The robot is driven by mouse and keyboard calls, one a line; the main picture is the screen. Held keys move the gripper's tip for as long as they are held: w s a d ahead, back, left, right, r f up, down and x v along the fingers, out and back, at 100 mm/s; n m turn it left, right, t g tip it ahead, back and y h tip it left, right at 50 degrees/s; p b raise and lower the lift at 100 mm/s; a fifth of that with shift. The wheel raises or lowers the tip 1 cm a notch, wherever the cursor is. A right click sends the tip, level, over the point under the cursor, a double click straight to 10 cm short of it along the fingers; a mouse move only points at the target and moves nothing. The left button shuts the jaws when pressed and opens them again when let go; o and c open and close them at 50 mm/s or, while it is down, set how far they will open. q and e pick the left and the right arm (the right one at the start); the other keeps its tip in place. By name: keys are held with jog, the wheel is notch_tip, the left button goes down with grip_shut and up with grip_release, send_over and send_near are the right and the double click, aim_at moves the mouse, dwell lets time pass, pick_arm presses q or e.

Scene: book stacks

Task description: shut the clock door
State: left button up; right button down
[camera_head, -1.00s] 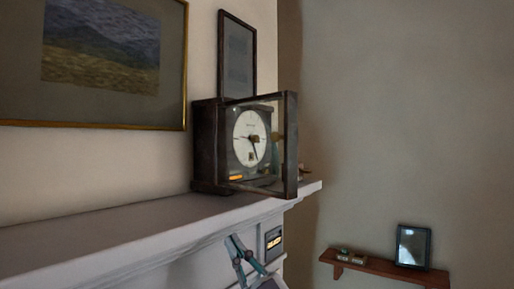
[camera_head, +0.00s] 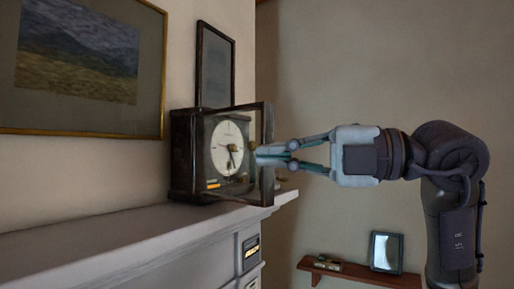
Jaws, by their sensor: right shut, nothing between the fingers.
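The clock (camera_head: 182,155) is a dark box with a white round dial (camera_head: 227,147), standing on the mantel shelf. Its framed glass door (camera_head: 267,182) stands open, swung out toward the front right of the dial. My right gripper (camera_head: 262,155) comes in from the right with its fingers shut and empty. Its fingertips overlap the door's outer upright in the picture; I cannot tell whether they touch it. My left gripper is out of view.
The white mantel shelf (camera_head: 110,232) runs from the lower left and ends just right of the clock. A gold-framed picture (camera_head: 75,131) and a dark-framed picture (camera_head: 215,68) hang behind. A small wall shelf (camera_head: 345,274) holding a framed photo (camera_head: 385,252) is at lower right.

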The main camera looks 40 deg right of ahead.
aim_at(253, 148)
jog(key=s+d+r+m+t+h, duration=0.1)
jog(key=s+d+m+h, duration=0.1)
jog(key=d, duration=0.2)
jog(key=shift+m+h, duration=0.3)
jog(key=shift+h, duration=0.1)
jog(key=w+p, duration=0.1)
jog(key=w, duration=0.2)
jog(key=w+a+p, duration=0.1)
jog(key=w, duration=0.2)
jog(key=w+a+p, duration=0.1)
jog(key=w, duration=0.3)
jog(key=shift+d, duration=0.35)
